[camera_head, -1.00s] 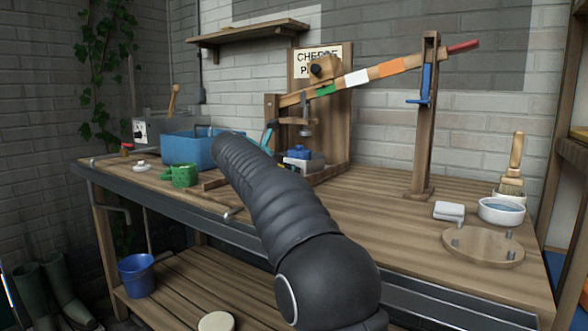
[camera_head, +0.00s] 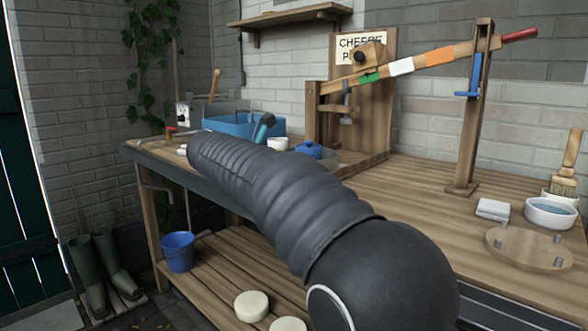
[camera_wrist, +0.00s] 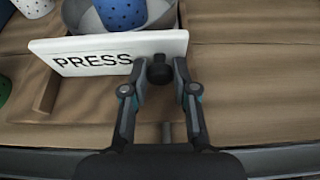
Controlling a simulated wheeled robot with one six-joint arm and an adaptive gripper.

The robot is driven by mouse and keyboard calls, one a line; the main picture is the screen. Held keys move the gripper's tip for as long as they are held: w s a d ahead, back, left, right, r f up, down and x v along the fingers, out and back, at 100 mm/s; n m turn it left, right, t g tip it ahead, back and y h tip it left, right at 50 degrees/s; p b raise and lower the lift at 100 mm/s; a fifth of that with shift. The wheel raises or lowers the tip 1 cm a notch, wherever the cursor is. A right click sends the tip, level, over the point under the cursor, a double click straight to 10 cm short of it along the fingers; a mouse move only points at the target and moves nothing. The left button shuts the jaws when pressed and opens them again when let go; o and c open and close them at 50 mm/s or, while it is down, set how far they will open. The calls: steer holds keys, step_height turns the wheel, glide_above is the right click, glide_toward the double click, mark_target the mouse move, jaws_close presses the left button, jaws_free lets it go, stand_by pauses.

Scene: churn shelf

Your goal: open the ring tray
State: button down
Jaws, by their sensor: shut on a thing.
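In the wrist view, a white front panel (camera_wrist: 105,60) lettered PRESS carries a round black knob (camera_wrist: 160,72). My gripper (camera_wrist: 161,82) is shut on this knob, one finger on each side. Right behind the panel is a grey round rim (camera_wrist: 72,14) with a blue, dotted thing (camera_wrist: 120,12) inside it. I take the panel to be the front of the ring tray; how far it stands out cannot be told. In the head view my arm hides the gripper, knob and panel. The blue-topped piece (camera_head: 308,150) shows under the wooden press (camera_head: 362,110).
A wooden strip (camera_wrist: 46,92) lies left of the panel on the bench. In the head view, a blue tub (camera_head: 235,124) stands left, and a round board (camera_head: 525,250), folded cloth (camera_head: 492,209) and white bowl (camera_head: 551,213) lie right. A blue bucket (camera_head: 177,252) stands below.

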steer(key=c, duration=0.9)
jaws_free()
steer(key=v, duration=1.2)
steer(key=shift+a, duration=0.1)
